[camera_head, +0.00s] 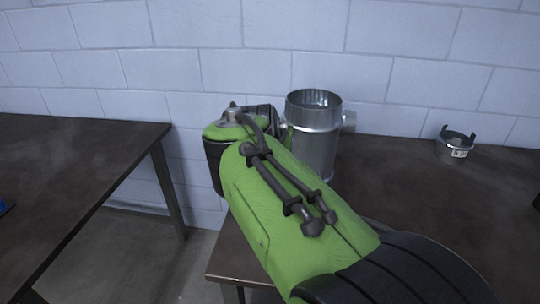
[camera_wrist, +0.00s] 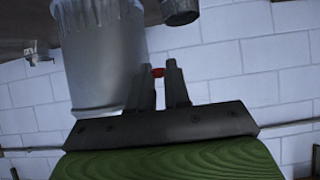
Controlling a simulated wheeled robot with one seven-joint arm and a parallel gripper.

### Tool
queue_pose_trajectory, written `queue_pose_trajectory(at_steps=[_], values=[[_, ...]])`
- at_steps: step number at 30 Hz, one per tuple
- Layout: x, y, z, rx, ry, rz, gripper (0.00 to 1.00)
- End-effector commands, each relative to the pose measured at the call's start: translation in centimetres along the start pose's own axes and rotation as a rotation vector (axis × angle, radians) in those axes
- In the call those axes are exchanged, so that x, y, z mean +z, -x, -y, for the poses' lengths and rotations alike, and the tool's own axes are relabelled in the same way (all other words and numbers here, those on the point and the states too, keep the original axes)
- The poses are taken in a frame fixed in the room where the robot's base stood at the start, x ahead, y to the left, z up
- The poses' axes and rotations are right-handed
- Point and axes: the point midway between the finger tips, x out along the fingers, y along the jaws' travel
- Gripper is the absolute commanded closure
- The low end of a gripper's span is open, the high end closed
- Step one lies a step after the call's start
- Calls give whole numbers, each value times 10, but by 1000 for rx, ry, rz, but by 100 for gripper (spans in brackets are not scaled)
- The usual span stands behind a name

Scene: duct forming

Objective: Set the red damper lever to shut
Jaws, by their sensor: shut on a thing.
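The red damper lever (camera_wrist: 158,72) shows in the wrist view as a small red bit between the fingertips of my gripper (camera_wrist: 160,72). My gripper is shut on it, and the fingers hide most of it. The lever's setting cannot be read. The metal duct (camera_head: 314,140) stands upright on the right table in the head view, with a short stub on its right side. In the wrist view the duct (camera_wrist: 98,55) is beside the fingers, on their left. In the head view my arm hides my gripper and the lever.
A small metal collar with a label (camera_head: 457,149) stands on the right table (camera_head: 440,210). A dark cylindrical piece (camera_wrist: 180,12) shows at the wrist view's top edge. The left table (camera_head: 75,170) is mostly bare, with a floor gap between tables. A block wall (camera_head: 400,40) is close behind.

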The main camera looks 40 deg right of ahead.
Motion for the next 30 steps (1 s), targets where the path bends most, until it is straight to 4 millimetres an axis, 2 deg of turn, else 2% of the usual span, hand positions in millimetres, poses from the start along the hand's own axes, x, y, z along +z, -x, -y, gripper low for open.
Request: queue_pose_trajectory(at_steps=[1,21,22,23,30], values=[[7,-4,0,0,2,-13,100],[5,-2,0,1,1,-72,100],[5,-2,0,1,1,-72,80],[5,-2,0,1,1,-72,77],[4,-2,0,0,1,-72,77]])
